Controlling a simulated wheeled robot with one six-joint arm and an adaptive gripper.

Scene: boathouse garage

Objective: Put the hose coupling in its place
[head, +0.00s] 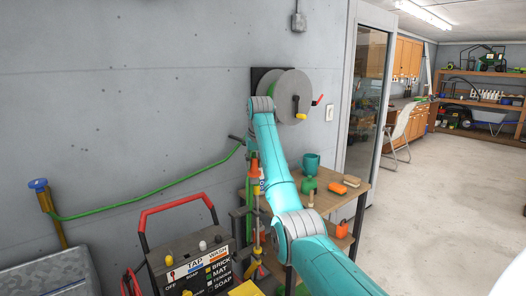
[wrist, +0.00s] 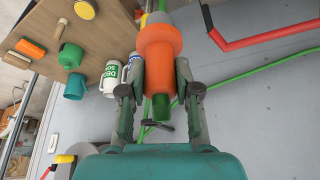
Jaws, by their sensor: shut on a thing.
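My gripper (wrist: 159,90) is shut on the orange hose coupling (wrist: 159,48) in the wrist view, one finger on each side of it. A short green end (wrist: 160,106) sticks out of the coupling towards my palm. A grey and yellow part shows at its far end; I cannot tell whether it touches the coupling. A green hose (wrist: 240,76) passes behind the fingers along the grey wall. In the head view my arm hides most of the gripper. The green hose (head: 150,193) runs there from a blue-topped post to a dark wall fitting (head: 236,139).
A wooden bench (head: 325,205) holds a green mug (head: 311,163) and several small tools. A control box (head: 190,262) with a red handle stands in front. A reel (head: 293,96) hangs on the wall.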

